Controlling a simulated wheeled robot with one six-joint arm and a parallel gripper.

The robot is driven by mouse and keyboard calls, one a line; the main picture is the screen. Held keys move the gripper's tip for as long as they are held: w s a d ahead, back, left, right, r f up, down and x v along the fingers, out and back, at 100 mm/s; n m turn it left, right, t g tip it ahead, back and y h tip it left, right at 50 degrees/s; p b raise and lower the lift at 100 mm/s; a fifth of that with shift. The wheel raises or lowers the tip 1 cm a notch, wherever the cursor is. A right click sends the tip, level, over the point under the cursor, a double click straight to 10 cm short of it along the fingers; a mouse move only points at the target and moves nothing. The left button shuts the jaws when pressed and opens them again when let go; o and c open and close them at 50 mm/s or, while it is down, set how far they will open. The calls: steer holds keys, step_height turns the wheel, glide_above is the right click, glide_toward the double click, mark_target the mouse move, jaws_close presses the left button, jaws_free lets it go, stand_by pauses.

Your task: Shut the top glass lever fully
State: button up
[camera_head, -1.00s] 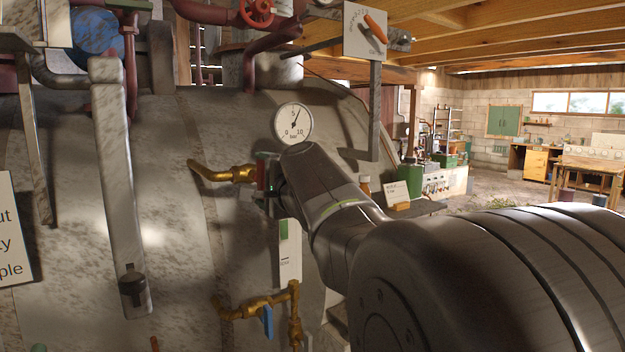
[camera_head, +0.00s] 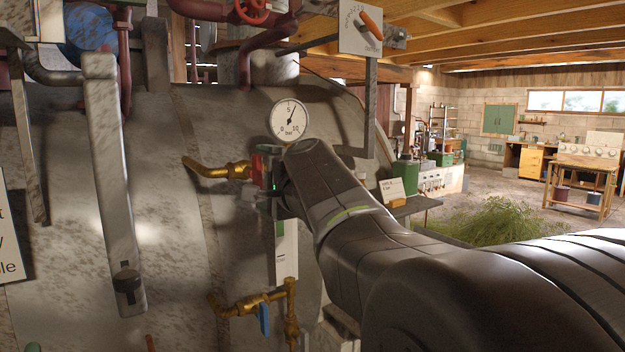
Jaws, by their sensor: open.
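The top glass lever is a small red handle (camera_head: 257,168) at the upper brass valve (camera_head: 225,170) on the boiler's front. It looks upright, but my wrist covers part of that fitting. My gripper (camera_head: 268,192) is open at the red lever, seen from behind and side-on. I cannot tell whether its fingers touch the lever. The gauge glass plate (camera_head: 286,255), white with a green part, hangs below. The lower brass valve (camera_head: 245,306) has a blue lever (camera_head: 264,318) pointing down.
A round pressure gauge (camera_head: 289,119) sits just above my wrist. A plate with an orange lever (camera_head: 371,24) stands on a post above. A long grey metal bar (camera_head: 108,180) stands left on the boiler. A shelf with a green can (camera_head: 405,174) is behind my arm.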

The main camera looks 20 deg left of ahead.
steer(key=b+v, duration=0.2)
steer(key=v, duration=0.9)
